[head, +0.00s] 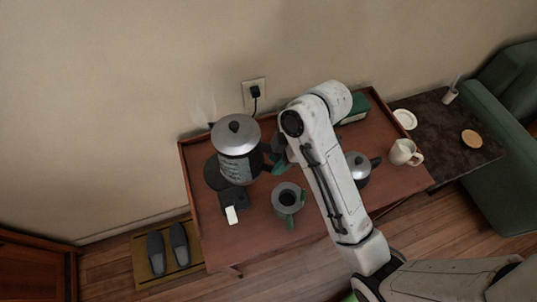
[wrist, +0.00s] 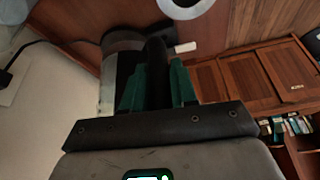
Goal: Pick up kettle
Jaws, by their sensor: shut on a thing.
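The kettle (head: 235,138) has a silver lid with a black knob, a glass-like body and a black handle. It stands upright in the head view, over the left part of the wooden table. In the wrist view the kettle (wrist: 122,48) is partly hidden behind my gripper. My gripper (head: 277,162) is at the kettle's right side. In the wrist view its green fingers (wrist: 156,88) are on both sides of the black handle (wrist: 155,60), shut on it. A dark round base (head: 211,174) shows beside the kettle's lower left; whether the kettle touches it I cannot tell.
On the wooden table (head: 262,240) are a grey-green mug (head: 288,199), a dark box with a white piece (head: 232,203), a silver-lidded pot (head: 360,167), a cream jug (head: 404,152) and a green box (head: 357,108). The wall (head: 110,100) is close behind.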

